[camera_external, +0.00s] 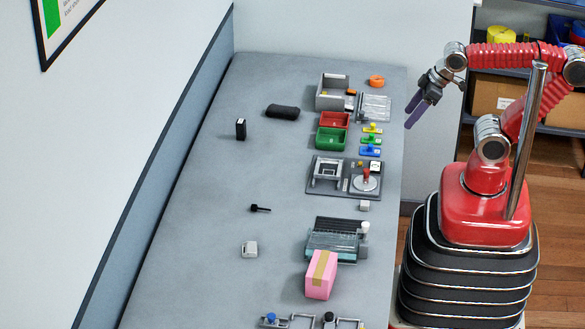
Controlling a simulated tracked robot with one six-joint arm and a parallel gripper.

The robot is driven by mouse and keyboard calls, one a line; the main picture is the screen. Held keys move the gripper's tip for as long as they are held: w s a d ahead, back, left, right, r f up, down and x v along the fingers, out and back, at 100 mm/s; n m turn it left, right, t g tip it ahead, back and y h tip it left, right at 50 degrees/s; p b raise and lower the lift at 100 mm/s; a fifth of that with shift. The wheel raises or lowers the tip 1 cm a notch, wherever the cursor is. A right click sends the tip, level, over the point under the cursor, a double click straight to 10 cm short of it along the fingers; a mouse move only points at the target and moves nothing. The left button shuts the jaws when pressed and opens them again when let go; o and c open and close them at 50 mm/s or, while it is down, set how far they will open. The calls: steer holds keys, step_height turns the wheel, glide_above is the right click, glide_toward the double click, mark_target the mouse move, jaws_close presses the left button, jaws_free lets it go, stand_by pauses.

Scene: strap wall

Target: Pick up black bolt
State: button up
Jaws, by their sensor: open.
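A small black bolt (260,208) lies on its side on the grey table, left of the middle of the external view. Its thicker head is at the left and its thin shank points right. My gripper (412,115) hangs at the table's right edge, near the back, well apart from the bolt. Its fingers point down and to the left, and nothing shows between them.
A black case (283,111) and a black box (241,129) stand farther back. A grey block (249,249) lies in front of the bolt. A pink box (321,275), a teal device (334,241) and bins (331,138) line the right side. The table around the bolt is clear.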

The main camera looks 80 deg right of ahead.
steer(key=shift+o, duration=1.2)
steer(key=w+a+m+g+y, duration=0.35)
steer(key=w+a+m, duration=0.3)
steer(key=w, duration=0.55)
steer(key=w+a+f+m+y, duration=0.2)
steer(key=w+f+m+y, duration=0.1)
steer(key=w, duration=0.6)
steer(key=w+a+f+m+y, duration=0.2)
steer(key=w+f+m, duration=0.4)
steer(key=w, duration=0.4)
steer(key=w+a+f+m+y, duration=0.2)
steer(key=w+f+m+y, duration=0.2)
steer(key=w, duration=0.5)
steer(key=shift+w+f+m, duration=0.2)
steer(key=shift+f+m, duration=0.15)
steer(key=shift+f, duration=0.45)
steer(key=shift+a, duration=0.1)
glide_toward(261, 209)
steer(key=shift+r+x, duration=0.2)
steer(key=shift+x, duration=0.9)
